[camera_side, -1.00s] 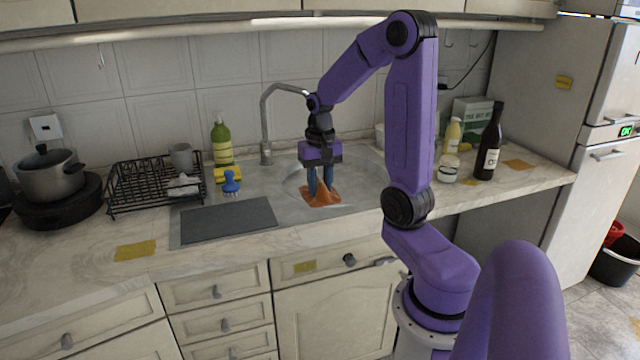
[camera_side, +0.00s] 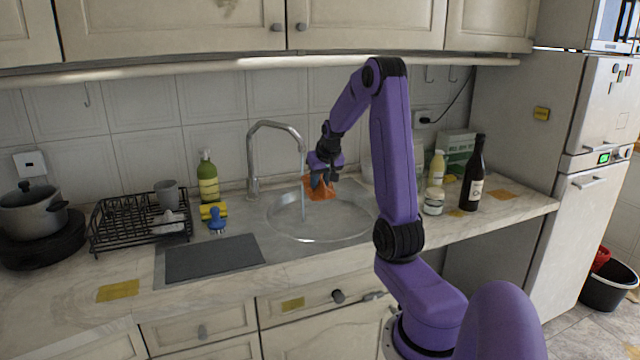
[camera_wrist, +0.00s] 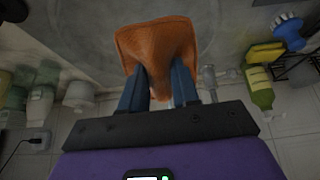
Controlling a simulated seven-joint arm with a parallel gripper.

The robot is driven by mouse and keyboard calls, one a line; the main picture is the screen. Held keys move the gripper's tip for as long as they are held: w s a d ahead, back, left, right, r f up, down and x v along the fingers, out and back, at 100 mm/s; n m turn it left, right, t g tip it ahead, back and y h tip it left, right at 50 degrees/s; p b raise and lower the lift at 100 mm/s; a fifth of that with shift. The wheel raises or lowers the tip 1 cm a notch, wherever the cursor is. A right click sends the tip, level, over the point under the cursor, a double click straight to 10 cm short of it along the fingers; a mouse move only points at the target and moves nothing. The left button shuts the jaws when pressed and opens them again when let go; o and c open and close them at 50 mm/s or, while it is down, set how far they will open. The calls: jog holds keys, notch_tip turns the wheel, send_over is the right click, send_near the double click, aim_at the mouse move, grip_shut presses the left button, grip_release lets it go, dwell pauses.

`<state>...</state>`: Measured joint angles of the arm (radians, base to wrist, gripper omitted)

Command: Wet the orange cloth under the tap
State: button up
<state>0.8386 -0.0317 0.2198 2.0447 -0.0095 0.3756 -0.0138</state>
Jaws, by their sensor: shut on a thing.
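The orange cloth (camera_side: 321,189) hangs from my gripper (camera_side: 322,180) above the round sink basin (camera_side: 345,227). In the wrist view the cloth (camera_wrist: 158,42) is pinched between the two blue fingers of my gripper (camera_wrist: 160,68) and spreads out beyond their tips. The curved metal tap (camera_side: 252,165) stands behind the basin, left of the cloth. A thin, clear water stream (camera_side: 303,205) appears to fall from its spout into the basin. The cloth's left edge is close to this stream; I cannot tell whether they touch.
Left of the basin are a green soap bottle (camera_side: 207,182), a yellow sponge (camera_side: 213,211), a blue brush (camera_side: 217,224) and a black dish rack (camera_side: 110,225). A dark bottle (camera_side: 473,175) and a white jar (camera_side: 433,203) stand right. Upper cabinets (camera_side: 365,25) hang above.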

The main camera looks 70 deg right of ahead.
jog(key=w+d+f, duration=0.2)
jog(key=w+d, duration=0.6)
jog(key=d, duration=0.1)
jog(key=shift+w+f, duration=0.25)
jog(key=shift+w, duration=0.1)
dwell(0.5)
jog(key=w+a+r+n+t+y, duration=0.1)
jog(key=w+a+r+n, duration=0.2)
jog(key=a, duration=1)
jog(key=w+a+r+n+t+y, duration=0.1)
jog(key=w+a+n, duration=0.25)
jog(key=a, duration=0.85)
jog(key=s+a+n+y, duration=0.2)
jog(key=s+a+n, duration=0.1)
jog(key=a, duration=0.8)
jog(key=s+a+r+n+y, duration=0.1)
jog(key=s+a+n, duration=0.2)
jog(key=a, duration=0.9)
jog(key=shift+s+a+y, duration=0.3)
jog(key=shift+s+y, duration=0.1)
jog(key=shift+s, duration=0.75)
jog(key=shift+r, duration=0.1)
